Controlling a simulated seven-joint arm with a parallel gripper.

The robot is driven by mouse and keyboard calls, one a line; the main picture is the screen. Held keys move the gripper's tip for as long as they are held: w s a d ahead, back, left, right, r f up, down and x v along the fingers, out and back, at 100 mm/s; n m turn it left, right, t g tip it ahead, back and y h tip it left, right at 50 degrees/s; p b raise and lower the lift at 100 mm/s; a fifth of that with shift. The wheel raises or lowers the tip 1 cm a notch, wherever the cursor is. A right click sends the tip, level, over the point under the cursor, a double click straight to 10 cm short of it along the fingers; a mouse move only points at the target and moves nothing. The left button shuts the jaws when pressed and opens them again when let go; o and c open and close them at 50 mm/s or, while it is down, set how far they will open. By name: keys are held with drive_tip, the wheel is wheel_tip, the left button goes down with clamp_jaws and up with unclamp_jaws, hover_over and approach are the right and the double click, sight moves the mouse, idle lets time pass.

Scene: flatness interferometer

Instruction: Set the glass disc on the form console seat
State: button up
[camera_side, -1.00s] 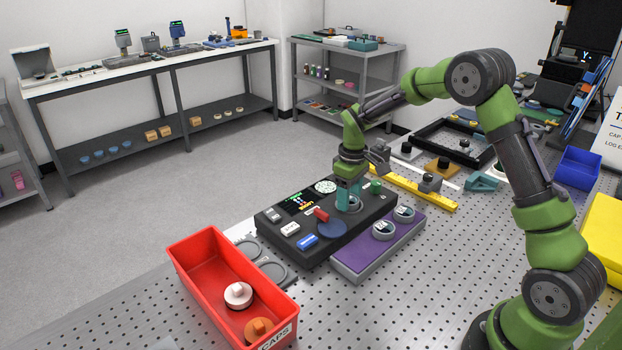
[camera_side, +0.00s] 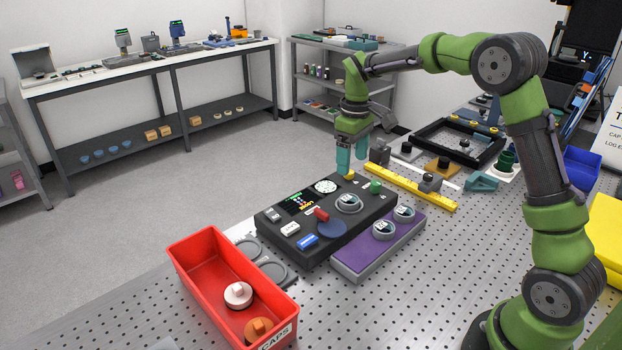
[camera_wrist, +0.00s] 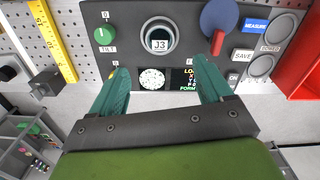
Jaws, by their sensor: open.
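The black form console (camera_side: 290,253) stands on the perforated bench. A round disc labelled J3 (camera_wrist: 160,43) sits inside the grey ring seat on the console's top; it also shows in the side view (camera_side: 348,203). It looks level. Two similar labelled discs (camera_side: 383,229) (camera_side: 404,213) sit in the purple-topped holder (camera_side: 350,262) along the console's front. My gripper (camera_side: 352,168) is open and empty above the console's far edge, clear of the disc. Its teal fingers (camera_wrist: 161,78) are spread apart in the wrist view, with the disc beyond them.
The console also carries a display (camera_wrist: 182,78), a green knob (camera_side: 376,187), a red-and-blue control (camera_side: 332,229) and buttons. A red bin (camera_side: 195,262) with caps stands at the front left. A yellow rail (camera_side: 410,190) and a black frame (camera_side: 430,135) lie behind.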

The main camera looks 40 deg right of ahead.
drive_tip(key=s+a+r+m+t, duration=0.2)
drive_tip(key=s+a+r+t, duration=0.1)
drive_tip(key=s+a+r, duration=0.5)
drive_tip(key=s+a+m+t+y, duration=0.2)
drive_tip(key=s+a+m+t, duration=0.2)
drive_tip(key=s, duration=1.1)
drive_tip(key=shift+a, duration=0.15)
drive_tip(key=shift+r, duration=0.15)
drive_tip(key=shift+c, duration=0.2)
